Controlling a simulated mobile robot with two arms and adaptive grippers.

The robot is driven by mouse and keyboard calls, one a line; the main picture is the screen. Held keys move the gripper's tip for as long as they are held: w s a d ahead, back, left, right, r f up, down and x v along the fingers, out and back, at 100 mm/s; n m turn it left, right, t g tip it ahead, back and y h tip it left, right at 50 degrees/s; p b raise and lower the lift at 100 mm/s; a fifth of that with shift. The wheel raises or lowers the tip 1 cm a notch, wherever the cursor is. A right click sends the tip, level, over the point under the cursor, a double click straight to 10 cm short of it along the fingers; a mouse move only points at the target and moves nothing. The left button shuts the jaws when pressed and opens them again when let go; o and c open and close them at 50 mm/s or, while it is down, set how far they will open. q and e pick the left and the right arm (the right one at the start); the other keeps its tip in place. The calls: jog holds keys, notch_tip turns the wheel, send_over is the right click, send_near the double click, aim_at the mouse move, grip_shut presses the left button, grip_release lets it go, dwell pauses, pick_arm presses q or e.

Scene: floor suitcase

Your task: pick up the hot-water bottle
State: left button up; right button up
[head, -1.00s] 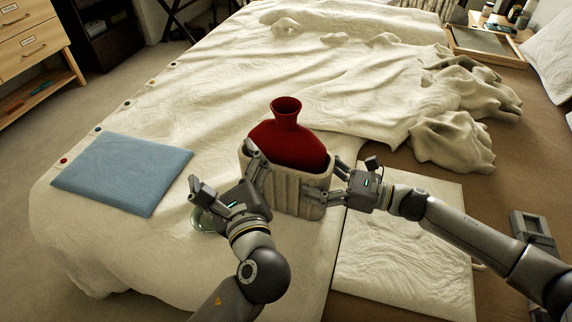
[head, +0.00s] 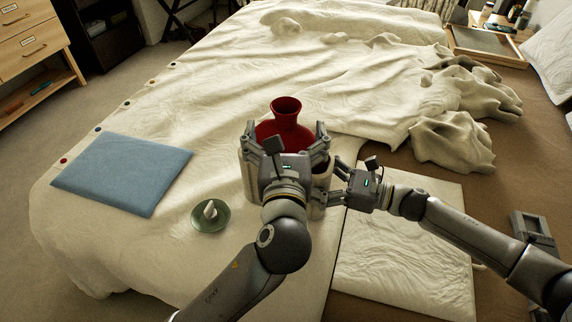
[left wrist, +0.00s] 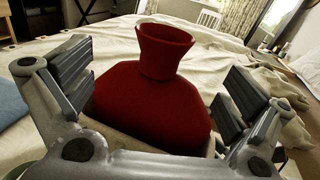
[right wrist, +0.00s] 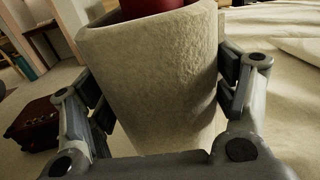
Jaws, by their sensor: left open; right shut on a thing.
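My left gripper (head: 287,142) is open in front of the bottle. In the left wrist view its fingers stand apart on either side of the bottle's body (left wrist: 150,105), with gaps showing, and the neck rises between them. My right gripper (head: 334,184) is shut on the right side of the holder. In the right wrist view the holder's wall (right wrist: 155,80) sits between its fingers. My left arm hides much of the holder in the head view.
A green dish (head: 222,222) with a small white object lies left of my left arm. A blue folded cloth (head: 122,172) lies further left. A cream folded cloth (head: 410,255) lies at the right. Crumpled covers (head: 450,125) lie behind, with smoother bedding at the back left.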

aim_at(284, 126)
pick_arm(q)
jog(key=w, duration=0.5)
jog(key=shift+w+d, duration=0.15)
jog(key=shift+d, duration=0.05)
jog(key=c, duration=1.2)
jog(key=shift+a+f, duration=0.15)
jog(key=shift+f, duration=0.2)
grip_shut()
pick_arm(e)
jog(key=shift+s+r, duration=0.1)
jog(key=shift+r, duration=0.05)
pick_arm(q)
notch_tip(284, 126, up, 11)
jog(key=shift+f, duration=0.15)
pick_arm(e)
jog(key=o, duration=1.2)
jog(key=shift+c, duration=0.2)
jog(key=shift+d+f, duration=0.1)
jog(key=shift+f, duration=0.1)
